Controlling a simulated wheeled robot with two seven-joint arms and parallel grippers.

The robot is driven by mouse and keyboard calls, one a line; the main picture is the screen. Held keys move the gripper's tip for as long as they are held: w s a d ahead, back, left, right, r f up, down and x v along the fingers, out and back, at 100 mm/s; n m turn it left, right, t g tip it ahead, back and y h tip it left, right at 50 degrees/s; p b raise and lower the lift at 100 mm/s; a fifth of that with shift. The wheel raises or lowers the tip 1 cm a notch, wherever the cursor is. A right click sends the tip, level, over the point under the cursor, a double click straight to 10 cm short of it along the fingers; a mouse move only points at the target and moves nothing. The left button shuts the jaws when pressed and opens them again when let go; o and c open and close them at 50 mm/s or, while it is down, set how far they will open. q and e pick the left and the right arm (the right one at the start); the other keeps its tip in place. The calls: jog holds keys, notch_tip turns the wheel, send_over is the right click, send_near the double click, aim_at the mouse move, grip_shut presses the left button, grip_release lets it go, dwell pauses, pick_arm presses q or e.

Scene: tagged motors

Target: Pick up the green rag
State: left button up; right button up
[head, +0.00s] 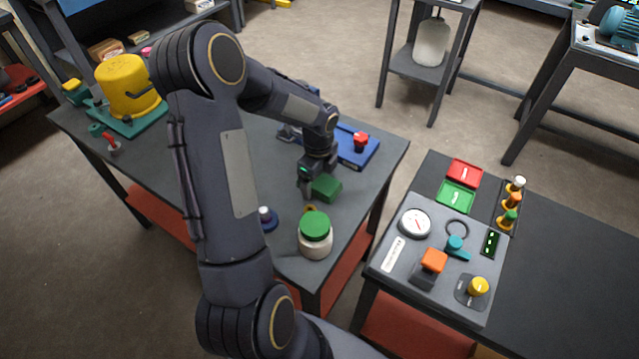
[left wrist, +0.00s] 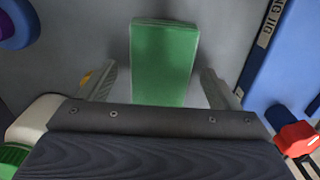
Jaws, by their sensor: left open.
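The green rag (head: 327,187) looks like a folded green block on the dark table (head: 286,258). In the left wrist view the rag (left wrist: 163,62) lies between the two fingers of my left gripper (left wrist: 160,85), with a gap on each side. My left gripper (head: 311,192) is open and comes down from above, right at the rag in the head view. I cannot tell how high the fingertips are above the table. My right gripper is not in view.
A white jar with a green lid (head: 315,234) stands in front of the rag. A blue jig with a red knob (head: 361,141) lies behind it. A purple-topped part on a blue base (head: 266,217) is to the left. A control panel (head: 402,262) sits on the right table.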

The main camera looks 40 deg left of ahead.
pick_arm(q)
jog(key=c, duration=1.1)
jog(key=shift+r, duration=0.1)
jog(key=shift+r, duration=0.55)
jog(key=s+d+r, duration=0.2)
jog(key=s+r, duration=0.2)
jog(key=s+d+r, duration=0.2)
jog(key=s+r, duration=0.2)
jog(key=s+d+r+b, duration=0.1)
jog(key=s+d+r, duration=0.2)
jog(key=s, duration=0.1)
jog(key=shift+s+r, duration=0.1)
jog(key=shift+r, duration=0.3)
